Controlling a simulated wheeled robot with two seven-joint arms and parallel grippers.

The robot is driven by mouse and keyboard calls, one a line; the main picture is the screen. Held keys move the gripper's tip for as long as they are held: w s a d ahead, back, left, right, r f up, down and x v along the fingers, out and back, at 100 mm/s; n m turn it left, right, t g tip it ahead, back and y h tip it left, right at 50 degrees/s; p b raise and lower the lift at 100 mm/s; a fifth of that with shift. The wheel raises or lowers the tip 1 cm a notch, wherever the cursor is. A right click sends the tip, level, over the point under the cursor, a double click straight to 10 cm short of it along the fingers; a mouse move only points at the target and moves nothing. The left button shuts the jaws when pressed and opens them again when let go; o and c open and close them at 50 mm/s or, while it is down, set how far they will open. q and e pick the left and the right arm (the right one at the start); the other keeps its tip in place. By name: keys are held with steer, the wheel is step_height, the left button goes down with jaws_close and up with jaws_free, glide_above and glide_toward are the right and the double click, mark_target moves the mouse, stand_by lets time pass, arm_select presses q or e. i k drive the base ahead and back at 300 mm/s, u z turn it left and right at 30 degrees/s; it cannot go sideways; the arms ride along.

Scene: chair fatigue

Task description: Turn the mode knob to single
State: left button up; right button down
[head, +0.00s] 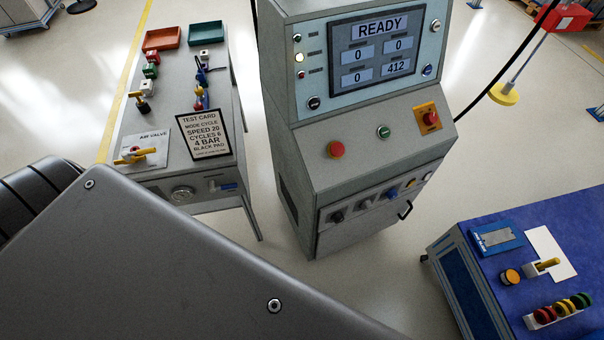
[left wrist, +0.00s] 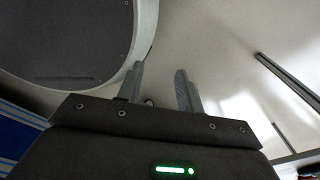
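The grey control cabinet (head: 290,165) stands in the middle of the head view, its screen (head: 376,50) reading READY. A row of small controls runs along its lower front strip, including a black knob (head: 337,216), a grey one (head: 364,205) and a blue one (head: 392,195). Two more dark round controls (head: 314,103) (head: 427,70) sit beside and below the screen. The labels are too small to read, so I cannot tell which is the mode knob. My left gripper (left wrist: 160,80) is open and empty in the left wrist view, away from the cabinet controls. My right gripper is not in view.
A red stop button (head: 335,149) and another on a yellow plate (head: 430,117) sit on the sloped panel. A bench with a test card (head: 205,135) and valve stands left. A blue-topped table (head: 490,270) stands lower right. My grey arm link covers the lower left.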

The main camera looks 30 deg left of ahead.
mark_target(338, 218)
steer(key=u, duration=2.35)
steer(key=k, duration=1.7)
steer(key=z, duration=2.25)
